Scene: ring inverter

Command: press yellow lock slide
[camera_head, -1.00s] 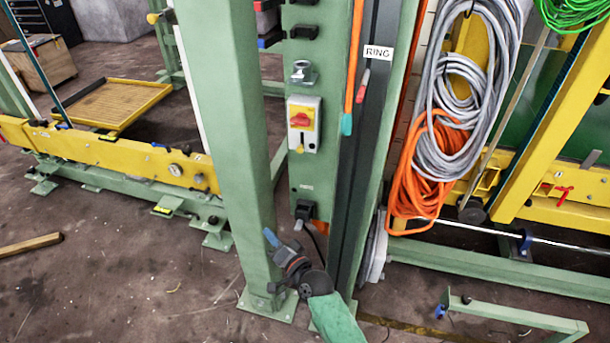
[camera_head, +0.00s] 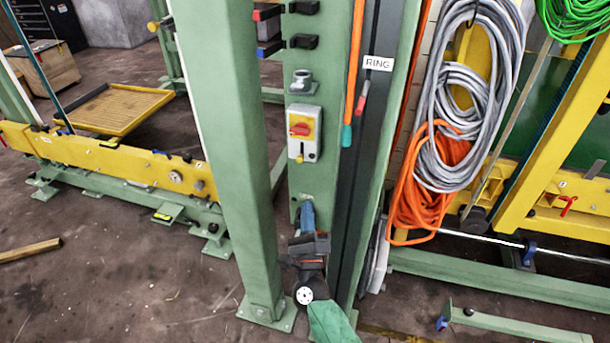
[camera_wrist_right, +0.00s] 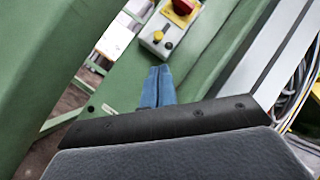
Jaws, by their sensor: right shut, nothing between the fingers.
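A grey switch box (camera_head: 303,150) is fixed to the green post. It carries a red rotary knob (camera_head: 299,129) on a yellow plate, and a small yellow lock slide (camera_head: 299,158) low on its front. In the right wrist view the yellow slide (camera_wrist_right: 158,36) shows below the red knob (camera_wrist_right: 183,7). My right gripper (camera_head: 307,206) has blue fingers, which are shut together and empty. They point up the post, below the box and apart from it in the picture. In the wrist view the fingertips (camera_wrist_right: 159,70) lie below the slide. My left gripper is not in view.
A thick green column (camera_head: 230,150) stands close left of the gripper. A dark rail (camera_head: 372,140) with a RING label (camera_head: 378,63) runs to the right. Orange (camera_head: 408,205) and grey cables (camera_head: 440,110) hang further right. The post between fingers and box is clear.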

